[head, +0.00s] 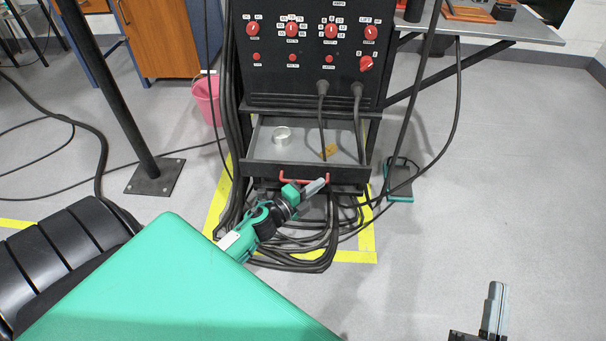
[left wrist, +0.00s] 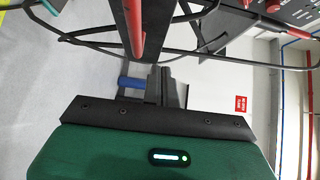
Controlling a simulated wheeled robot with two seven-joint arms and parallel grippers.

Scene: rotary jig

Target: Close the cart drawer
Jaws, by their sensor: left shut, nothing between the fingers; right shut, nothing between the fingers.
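The cart drawer (head: 343,175) stands pulled out below the control panel of the black cart, with its inside showing. A red bar handle (head: 271,180) runs across its black front. My left gripper (head: 316,187) is shut and empty, its grey fingers at the drawer front by the right part of the handle. I cannot tell whether they touch it. In the left wrist view, the fingers (left wrist: 168,87) point away, with a red bar (left wrist: 137,25) just beyond them. My right gripper (head: 495,295) is shut and empty, low at the right, away from the cart.
A silver ring-shaped roll (head: 282,135) and a small orange item (head: 329,152) lie in the drawer. Two black cables hang from the panel (head: 310,50) in front of the drawer. Cables loop on the floor below. A pink bucket (head: 207,98) stands left; a green pedal (head: 401,190) lies right.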

